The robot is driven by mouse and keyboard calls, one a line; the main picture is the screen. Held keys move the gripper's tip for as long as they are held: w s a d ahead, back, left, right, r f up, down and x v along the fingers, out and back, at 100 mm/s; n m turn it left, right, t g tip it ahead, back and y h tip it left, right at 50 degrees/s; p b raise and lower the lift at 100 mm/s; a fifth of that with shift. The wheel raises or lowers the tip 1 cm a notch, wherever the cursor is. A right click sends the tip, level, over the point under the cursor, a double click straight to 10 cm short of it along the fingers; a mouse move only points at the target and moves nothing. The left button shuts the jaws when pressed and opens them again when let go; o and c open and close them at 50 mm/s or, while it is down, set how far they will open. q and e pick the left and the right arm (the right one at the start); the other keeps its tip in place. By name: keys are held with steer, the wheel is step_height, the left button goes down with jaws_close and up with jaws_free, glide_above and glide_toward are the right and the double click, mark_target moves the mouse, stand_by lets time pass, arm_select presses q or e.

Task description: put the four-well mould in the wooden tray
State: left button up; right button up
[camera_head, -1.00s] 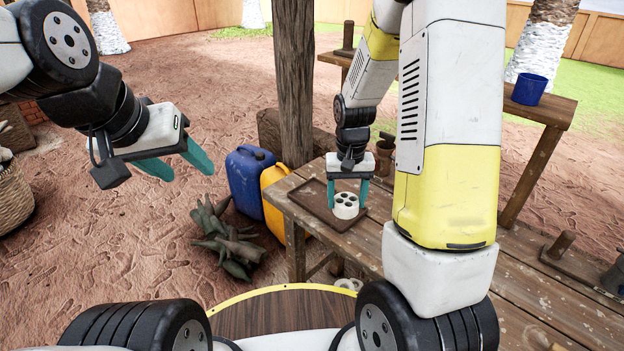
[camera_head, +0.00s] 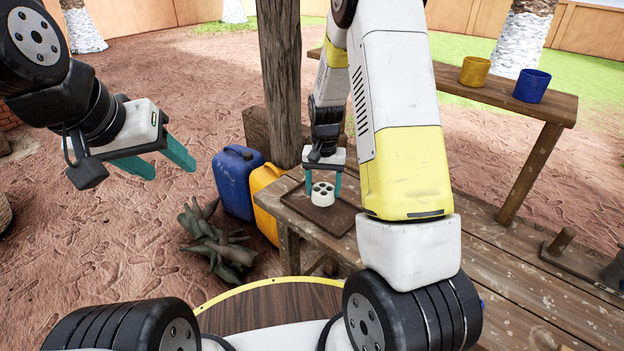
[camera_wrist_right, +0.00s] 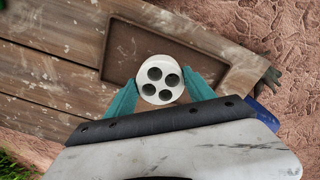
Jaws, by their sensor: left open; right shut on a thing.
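The four-well mould (camera_head: 322,195) is a small white round block with dark holes in its top. The wrist view shows four wells in the mould (camera_wrist_right: 158,80). My right gripper (camera_head: 323,187) is shut on it, one teal finger on each side. The shallow brown wooden tray (camera_head: 342,217) lies on the bench end, and the mould is over it, upright. The tray (camera_wrist_right: 215,65) shows behind the mould in the wrist view. I cannot tell whether the mould touches the tray floor. My left gripper (camera_head: 167,164) is open and empty over bare ground.
The tray rests on a plank bench (camera_head: 480,240). A blue jerrycan (camera_head: 236,180) and a yellow one (camera_head: 267,200) stand left of the bench, near a wooden post (camera_head: 281,80). A yellow pot (camera_head: 474,71) and a blue pot (camera_head: 531,86) stand on the back bench.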

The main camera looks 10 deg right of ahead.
mark_target(322, 187)
steer(key=shift+w+a+f, duration=0.1)
steer(key=shift+w+a, duration=0.05)
steer(key=shift+w, duration=0.5)
steer(key=shift+s+f, duration=0.1)
steer(key=shift+f, duration=1.6)
steer(key=shift+f, duration=0.2)
steer(key=o, duration=1.6)
